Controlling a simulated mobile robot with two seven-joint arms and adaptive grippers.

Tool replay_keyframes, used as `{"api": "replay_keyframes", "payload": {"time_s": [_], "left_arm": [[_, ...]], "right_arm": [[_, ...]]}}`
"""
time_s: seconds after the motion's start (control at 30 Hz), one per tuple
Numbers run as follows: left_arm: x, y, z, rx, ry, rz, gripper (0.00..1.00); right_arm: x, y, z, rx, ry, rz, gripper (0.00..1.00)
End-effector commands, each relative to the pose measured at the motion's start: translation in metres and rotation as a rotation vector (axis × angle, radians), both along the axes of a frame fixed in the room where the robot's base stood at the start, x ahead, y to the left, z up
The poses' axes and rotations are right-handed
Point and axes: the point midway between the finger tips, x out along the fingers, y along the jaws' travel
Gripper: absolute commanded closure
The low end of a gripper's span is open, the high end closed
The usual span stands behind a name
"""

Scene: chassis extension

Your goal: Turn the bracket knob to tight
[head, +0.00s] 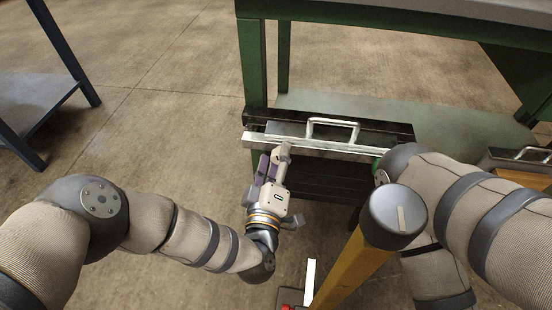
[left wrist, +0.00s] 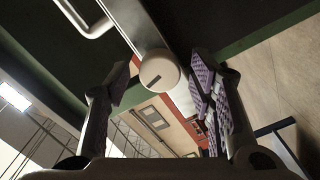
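The bracket knob (left wrist: 159,73) is a round, pale beige cap with a short dark slanted mark on its face. In the left wrist view it sits at the end of a metal bar (left wrist: 128,22), between my two finger tips and a little beyond them. My left gripper (left wrist: 160,80) is open, with purple ribbed pads, one finger on each side of the knob; I see no clear contact. In the head view my left gripper (head: 270,163) is at the left part of the silver bar (head: 345,149), below the green bench. My right gripper is out of view.
A black drawer-like chassis with a silver handle (head: 333,124) sits below the green bench (head: 253,60). A yellow post (head: 350,270) stands right of my left gripper. A blue-framed table (head: 35,100) is at far left. The floor between is clear.

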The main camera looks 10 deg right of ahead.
Motion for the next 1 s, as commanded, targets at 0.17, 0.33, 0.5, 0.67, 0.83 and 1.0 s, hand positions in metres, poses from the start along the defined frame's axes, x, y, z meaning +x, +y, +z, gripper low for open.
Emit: {"api": "replay_keyframes", "payload": {"time_s": [0.17, 0.33, 0.5, 0.67, 0.83, 1.0], "left_arm": [[-0.015, 0.005, -0.001, 0.0, 0.003, -0.003, 0.51], [-0.058, 0.023, -0.001, 0.0, 0.006, -0.002, 0.51], [-0.094, 0.039, -0.001, 0.002, 0.004, -0.001, 0.51], [-0.109, 0.046, 0.0, -0.001, 0.0, 0.0, 0.51], [-0.111, 0.047, 0.0, 0.0, 0.0, 0.001, 0.51], [-0.111, 0.046, 0.0, 0.0, 0.0, 0.001, 0.51]], "right_arm": [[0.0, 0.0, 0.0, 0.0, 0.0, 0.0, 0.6], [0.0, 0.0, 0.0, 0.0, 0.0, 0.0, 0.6], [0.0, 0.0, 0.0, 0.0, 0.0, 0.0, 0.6], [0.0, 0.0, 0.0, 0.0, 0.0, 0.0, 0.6], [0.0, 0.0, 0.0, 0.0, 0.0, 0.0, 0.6], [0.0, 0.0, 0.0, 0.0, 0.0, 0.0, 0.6]]}}
